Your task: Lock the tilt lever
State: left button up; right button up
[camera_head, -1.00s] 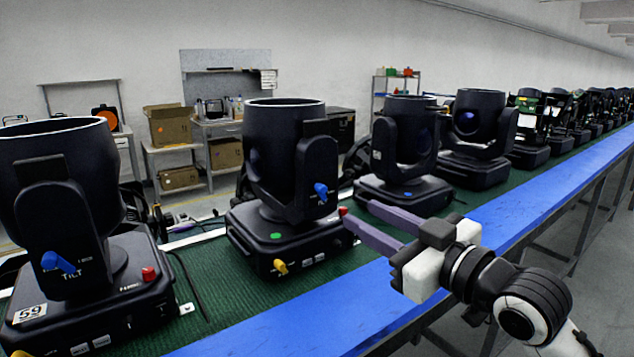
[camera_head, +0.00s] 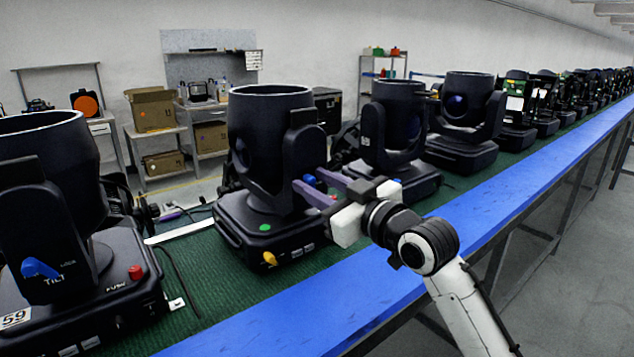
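A black moving-head lamp (camera_head: 262,130) stands on the green belt in the middle of the view. Its blue tilt lever (camera_head: 309,180) is on the side of the yoke arm facing me, partly hidden by the gripper. My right gripper (camera_head: 306,178) is open, its two purple fingers pointing at the yoke. The lever shows between the two fingertips; I cannot tell whether they touch it. At the left, another lamp (camera_head: 42,165) has a blue lever (camera_head: 38,268) marked TILT. My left gripper is not in view.
The middle lamp's base has a yellow knob (camera_head: 270,259) at its front. More lamps, such as this one (camera_head: 390,125), line the green belt (camera_head: 190,262) towards the back right. A blue rail (camera_head: 330,310) runs along the near edge. Shelves and cardboard boxes (camera_head: 152,110) stand behind.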

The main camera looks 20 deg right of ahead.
grip_shut()
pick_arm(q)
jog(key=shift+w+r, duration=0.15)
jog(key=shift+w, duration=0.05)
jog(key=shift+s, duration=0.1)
pick_arm(e)
jog(key=shift+m, duration=0.3)
jog(key=d+m, duration=0.1)
jog(key=m, duration=0.6)
jog(key=w+d+m, duration=0.1)
jog(key=m, duration=0.3)
jog(key=shift+d, duration=0.35)
jog(key=shift+d+m, duration=0.1)
jog(key=shift+m, duration=0.2)
grip_release()
